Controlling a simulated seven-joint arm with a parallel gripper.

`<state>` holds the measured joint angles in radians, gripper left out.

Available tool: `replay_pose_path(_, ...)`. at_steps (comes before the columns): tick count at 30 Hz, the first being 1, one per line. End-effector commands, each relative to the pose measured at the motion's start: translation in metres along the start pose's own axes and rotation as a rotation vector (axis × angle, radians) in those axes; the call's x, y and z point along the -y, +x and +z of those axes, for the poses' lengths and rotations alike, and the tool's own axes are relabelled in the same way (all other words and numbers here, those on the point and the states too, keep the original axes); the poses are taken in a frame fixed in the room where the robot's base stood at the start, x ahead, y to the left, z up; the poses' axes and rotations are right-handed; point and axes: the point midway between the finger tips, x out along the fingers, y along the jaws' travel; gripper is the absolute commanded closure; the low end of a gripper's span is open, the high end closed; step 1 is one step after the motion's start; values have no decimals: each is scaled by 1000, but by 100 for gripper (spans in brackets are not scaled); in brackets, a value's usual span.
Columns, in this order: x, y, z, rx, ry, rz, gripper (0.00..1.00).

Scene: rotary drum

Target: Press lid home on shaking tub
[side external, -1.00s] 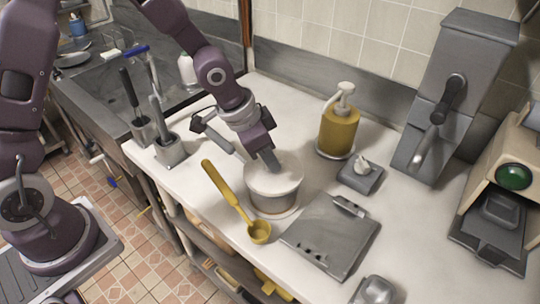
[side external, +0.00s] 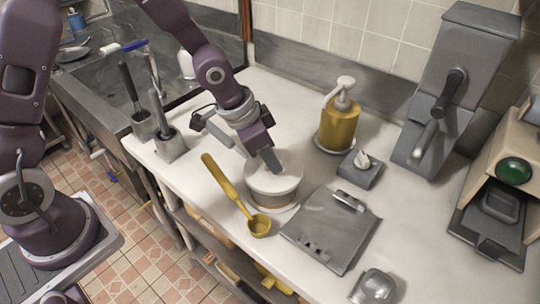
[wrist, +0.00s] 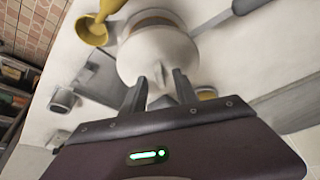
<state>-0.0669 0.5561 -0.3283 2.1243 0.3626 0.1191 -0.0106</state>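The tub (side external: 272,196) is a pale round container with a grey-brown side, standing upright near the counter's front edge. Its white round lid (side external: 290,164) lies over the top; I cannot tell whether its rim is fully seated. In the wrist view the lid (wrist: 155,52) fills the area just beyond my fingers. My gripper (side external: 275,167) points down at the lid, its fingertips at or very near the top surface. In the wrist view my gripper (wrist: 162,82) has its two fingers apart, holding nothing visible. Contact with the lid is unclear.
A yellow scoop (side external: 260,225) lies close left of the tub. A grey flat plate (side external: 330,236) sits to its right. A yellow pump bottle (side external: 338,125) and small grey box (side external: 360,170) stand behind. Grey holders (side external: 170,146) with upright handles stand left.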

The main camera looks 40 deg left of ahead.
Motion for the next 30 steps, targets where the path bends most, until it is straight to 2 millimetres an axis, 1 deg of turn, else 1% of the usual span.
replay_pose_path(6,2,-45,0,-4,-3,-4,64)
replay_pose_path(9,1,-59,0,-2,-3,-3,64)
replay_pose_path(12,0,-66,0,-1,0,-2,64)
replay_pose_path(21,0,-66,0,1,0,-1,64)
replay_pose_path(23,1,-68,1,2,0,-8,64)
replay_pose_path(25,5,-83,7,12,-9,-52,64)
replay_pose_path(26,8,-94,13,20,-18,-83,64)
replay_pose_path(29,15,-149,42,36,-93,-209,64)
replay_pose_path(30,14,-173,57,33,-141,-250,64)
